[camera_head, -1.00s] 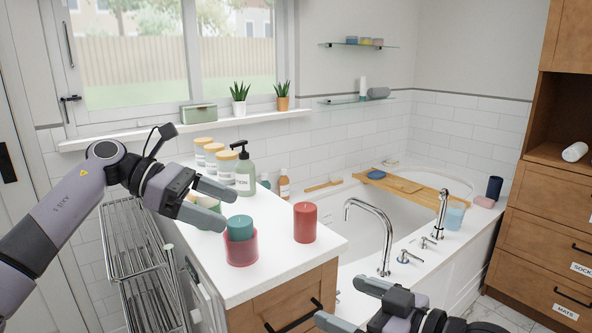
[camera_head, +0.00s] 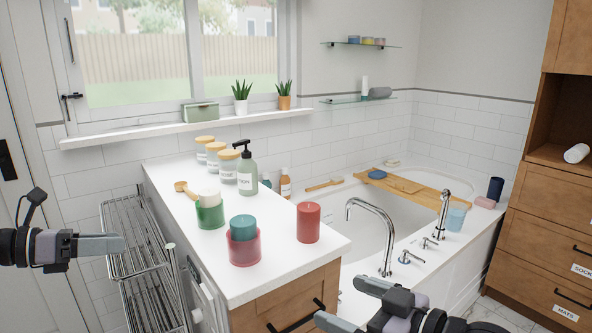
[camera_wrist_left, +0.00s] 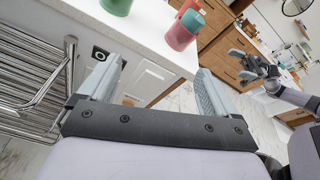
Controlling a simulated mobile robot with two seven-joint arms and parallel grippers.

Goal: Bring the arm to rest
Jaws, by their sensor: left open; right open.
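My left gripper (camera_head: 100,246) is at the left of the head view, in front of the towel rack and clear of the counter. In the left wrist view its two fingers (camera_wrist_left: 155,92) stand wide apart with nothing between them. My right gripper (camera_head: 345,306) is at the bottom of the head view, low in front of the cabinet and bath; its fingers are partly cut off by the frame's edge. It also shows at the right of the left wrist view (camera_wrist_left: 247,68), holding nothing that I can see.
The white counter (camera_head: 285,266) bears a teal candle (camera_head: 242,226) in a pink glass (camera_head: 243,250), a green glass (camera_head: 210,215) holding a pale candle, a red candle (camera_head: 308,222), a pump bottle (camera_head: 246,174) and several jars. The metal rack (camera_head: 140,245) stands beside my left gripper.

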